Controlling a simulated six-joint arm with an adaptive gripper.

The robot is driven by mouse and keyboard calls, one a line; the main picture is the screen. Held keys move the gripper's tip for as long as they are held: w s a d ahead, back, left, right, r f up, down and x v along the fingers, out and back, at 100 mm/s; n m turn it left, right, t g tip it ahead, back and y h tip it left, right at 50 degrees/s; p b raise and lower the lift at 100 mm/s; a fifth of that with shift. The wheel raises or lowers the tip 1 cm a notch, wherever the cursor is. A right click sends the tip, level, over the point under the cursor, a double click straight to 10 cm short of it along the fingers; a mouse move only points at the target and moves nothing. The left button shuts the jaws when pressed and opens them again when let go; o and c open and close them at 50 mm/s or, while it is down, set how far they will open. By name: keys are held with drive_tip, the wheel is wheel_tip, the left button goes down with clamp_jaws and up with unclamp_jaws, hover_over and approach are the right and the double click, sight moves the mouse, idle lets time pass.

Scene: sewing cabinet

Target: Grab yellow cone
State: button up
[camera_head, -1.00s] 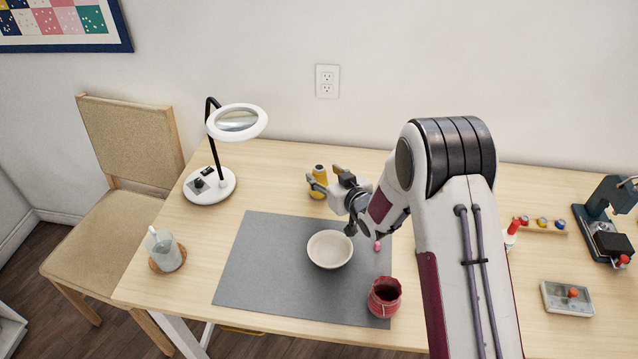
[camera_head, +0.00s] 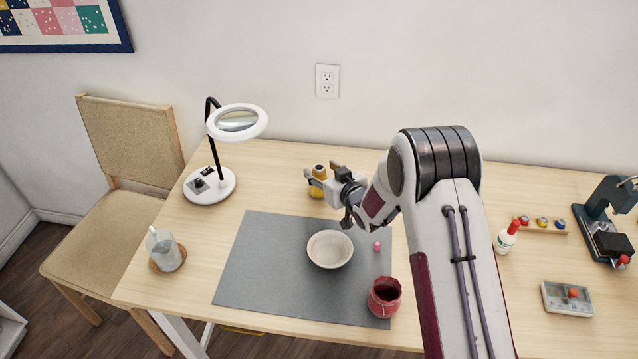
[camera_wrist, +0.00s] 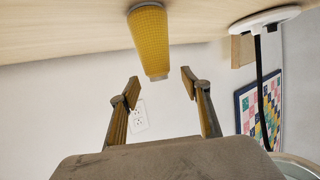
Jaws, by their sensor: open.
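The yellow cone (camera_head: 318,181) stands on the table behind the grey mat; my gripper partly hides it in the head view. In the wrist view the yellow cone (camera_wrist: 151,42) shows whole, with a textured yellow side and grey ends. My gripper (camera_head: 316,181) is open and empty between its fingers. In the wrist view its two fingertips (camera_wrist: 160,82) are spread wider than the cone's narrow end, which lies just ahead of and between them. I cannot tell whether either finger touches it.
A white bowl (camera_head: 330,250), a pink ball (camera_head: 377,246) and a red pot (camera_head: 384,297) stand on or at the grey mat (camera_head: 262,270). A magnifier lamp (camera_head: 211,186) stands to the left. A glue bottle (camera_head: 507,237) stands right. The table between lamp and cone is clear.

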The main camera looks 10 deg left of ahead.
drive_tip(key=shift+x, duration=1.4)
drive_tip(key=shift+d, duration=0.1)
clamp_jaws()
